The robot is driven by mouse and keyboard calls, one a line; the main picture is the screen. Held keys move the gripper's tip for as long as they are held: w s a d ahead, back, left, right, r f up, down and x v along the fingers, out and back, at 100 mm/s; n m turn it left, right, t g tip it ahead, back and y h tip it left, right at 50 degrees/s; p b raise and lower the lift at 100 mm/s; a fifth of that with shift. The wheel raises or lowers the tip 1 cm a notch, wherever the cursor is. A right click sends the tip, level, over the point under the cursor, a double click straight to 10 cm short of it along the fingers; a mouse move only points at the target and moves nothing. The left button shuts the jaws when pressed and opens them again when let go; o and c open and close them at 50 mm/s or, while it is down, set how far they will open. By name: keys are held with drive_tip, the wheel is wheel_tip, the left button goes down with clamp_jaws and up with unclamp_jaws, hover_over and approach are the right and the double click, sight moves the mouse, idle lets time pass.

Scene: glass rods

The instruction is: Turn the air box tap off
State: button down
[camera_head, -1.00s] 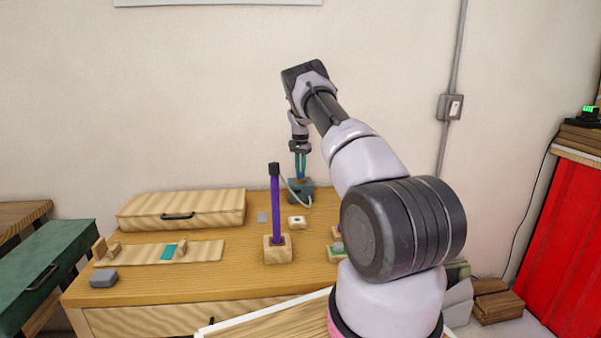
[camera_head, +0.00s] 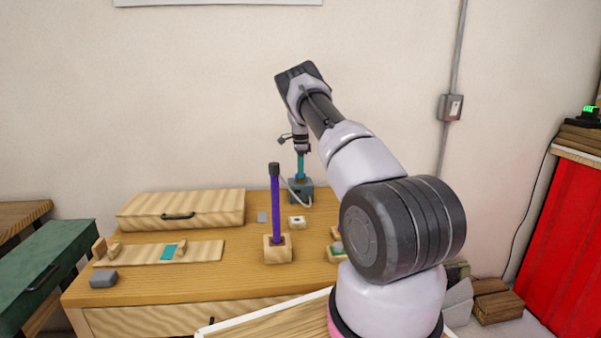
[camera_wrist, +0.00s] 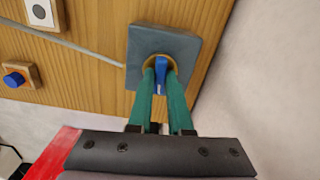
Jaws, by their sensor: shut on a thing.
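The air box (camera_head: 300,194) is a blue-grey block at the back of the table. In the wrist view its grey top (camera_wrist: 185,48) has a round yellowish ring with a blue tap (camera_wrist: 161,66) in the middle. My gripper (camera_wrist: 161,75) points down at it with two long green fingers. The fingers are shut on the blue tap, one on each side.
A purple rod (camera_head: 275,205) stands upright in a wooden block (camera_head: 277,250) in front of the box. A pale hose (camera_wrist: 70,42) runs to the box. A blue knob (camera_wrist: 14,79) sits on a small wooden base. A long wooden case (camera_head: 182,208) lies left; the wall is close behind.

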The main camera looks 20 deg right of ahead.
drive_tip(key=shift+r+m, duration=0.1)
drive_tip(key=shift+m, duration=0.5)
drive_tip(key=c, duration=0.8)
unclamp_jaws()
drive_tip(key=shift+c, duration=0.2)
wheel_tip(320, 180, up, 11)
